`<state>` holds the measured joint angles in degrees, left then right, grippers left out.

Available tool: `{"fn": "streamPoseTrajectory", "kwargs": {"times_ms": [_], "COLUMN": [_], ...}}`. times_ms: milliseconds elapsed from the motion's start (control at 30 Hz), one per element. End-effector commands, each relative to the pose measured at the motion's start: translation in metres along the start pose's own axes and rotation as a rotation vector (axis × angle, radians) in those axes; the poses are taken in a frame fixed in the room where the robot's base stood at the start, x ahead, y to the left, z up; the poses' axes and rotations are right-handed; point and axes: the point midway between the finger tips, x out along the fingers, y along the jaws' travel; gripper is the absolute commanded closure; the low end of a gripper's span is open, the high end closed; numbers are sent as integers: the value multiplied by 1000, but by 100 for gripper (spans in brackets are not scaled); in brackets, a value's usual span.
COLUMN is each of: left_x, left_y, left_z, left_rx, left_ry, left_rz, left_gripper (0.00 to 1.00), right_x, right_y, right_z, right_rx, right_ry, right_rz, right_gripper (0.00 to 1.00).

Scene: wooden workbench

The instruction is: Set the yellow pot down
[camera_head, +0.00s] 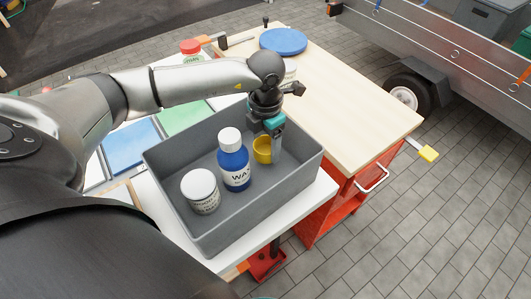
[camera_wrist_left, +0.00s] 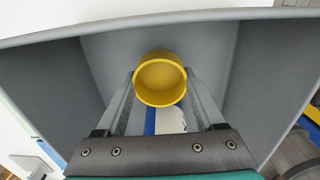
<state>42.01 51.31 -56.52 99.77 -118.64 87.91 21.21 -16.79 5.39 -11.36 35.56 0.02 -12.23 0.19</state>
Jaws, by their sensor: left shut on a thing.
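The yellow pot (camera_head: 262,149) is a small cup-like pot inside the grey crate (camera_head: 213,236), toward its right end. My left gripper (camera_head: 274,140) reaches down into the crate and is shut on the pot. In the left wrist view the pot (camera_wrist_left: 160,80) sits between the two fingertips (camera_wrist_left: 160,85), its open rim toward the camera. I cannot tell whether its base touches the crate floor. My right gripper is not in view.
A blue bottle (camera_head: 234,165) and a white-lidded jar (camera_head: 201,191) stand in the crate left of the pot. The crate is on a white surface beside the wooden workbench (camera_head: 350,105). A blue disc (camera_head: 283,41) lies at the bench's far end.

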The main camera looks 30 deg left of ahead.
Motion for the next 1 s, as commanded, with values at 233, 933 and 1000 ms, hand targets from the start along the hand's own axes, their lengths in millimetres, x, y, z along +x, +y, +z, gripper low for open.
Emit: {"fn": "streamPoseTrajectory", "kwargs": {"times_ms": [233, 933, 1000], "left_x": [34, 37, 37], "left_y": [0, 0, 0], "left_z": [-1, -1, -1], "left_rx": [-1, 0, 0], "left_ry": [2, 3, 3], "left_rz": [-1, -1, -1], "left_gripper": [82, 0, 0], "right_x": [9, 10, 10], "right_y": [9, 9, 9], "right_z": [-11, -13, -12], "right_rx": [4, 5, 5], "right_ry": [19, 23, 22], "right_rz": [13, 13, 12], "right_gripper": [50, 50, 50]}}
